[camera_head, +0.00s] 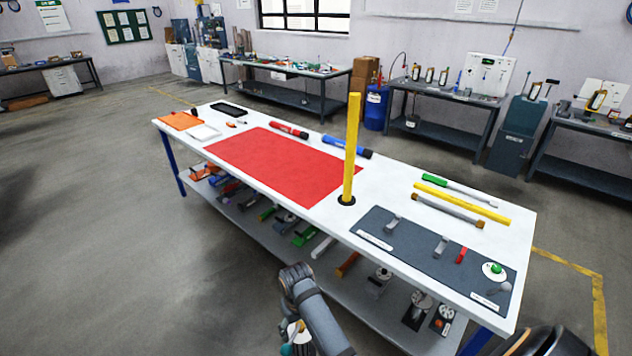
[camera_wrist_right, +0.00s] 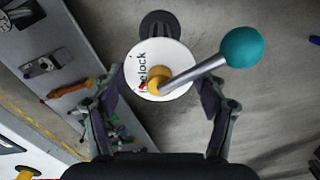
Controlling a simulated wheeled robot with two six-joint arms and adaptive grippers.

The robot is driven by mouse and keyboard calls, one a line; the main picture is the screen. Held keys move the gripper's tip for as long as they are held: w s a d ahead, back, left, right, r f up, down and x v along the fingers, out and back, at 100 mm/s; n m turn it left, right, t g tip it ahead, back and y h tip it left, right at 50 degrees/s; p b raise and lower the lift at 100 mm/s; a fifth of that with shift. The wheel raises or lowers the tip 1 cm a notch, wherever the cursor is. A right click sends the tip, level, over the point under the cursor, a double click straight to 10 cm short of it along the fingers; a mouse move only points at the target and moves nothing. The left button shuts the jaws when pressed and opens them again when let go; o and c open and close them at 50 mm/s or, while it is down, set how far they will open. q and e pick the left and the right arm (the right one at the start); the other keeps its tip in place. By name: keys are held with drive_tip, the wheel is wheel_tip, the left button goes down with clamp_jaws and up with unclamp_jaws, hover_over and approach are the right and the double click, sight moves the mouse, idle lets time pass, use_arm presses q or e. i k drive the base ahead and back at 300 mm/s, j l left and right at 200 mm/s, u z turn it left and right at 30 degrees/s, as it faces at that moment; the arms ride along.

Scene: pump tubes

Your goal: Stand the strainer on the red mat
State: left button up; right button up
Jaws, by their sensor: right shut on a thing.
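The red mat (camera_head: 285,165) lies flat on the white table, left of the upright yellow pole, and looks bare. My right gripper (camera_head: 297,325) is low in front of the table's near edge, outside the tabletop. In the right wrist view its fingers (camera_wrist_right: 165,84) are on both sides of a part with a white lettered disc (camera_wrist_right: 172,52), a yellow hub and a metal lever ending in a teal ball. The gripper is shut on this part. I cannot tell whether it is the strainer, and its underside is hidden. My left gripper is not in view.
The yellow pole (camera_head: 351,150) stands tall at the mat's right. A red tube (camera_head: 289,130) and a blue tube (camera_head: 347,147) lie along the mat's far edge. A dark panel (camera_head: 420,250) with fittings lies at the right. The lower shelf (camera_head: 265,245) holds several parts.

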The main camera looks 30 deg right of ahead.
sight(266, 162)
drive_tip(key=i+z, duration=0.1)
drive_tip(key=i, duration=0.45)
drive_tip(key=i+j+z, duration=0.15)
drive_tip(key=i, duration=0.4)
drive_tip(key=i+j+z, duration=0.1)
drive_tip(key=i, duration=0.45)
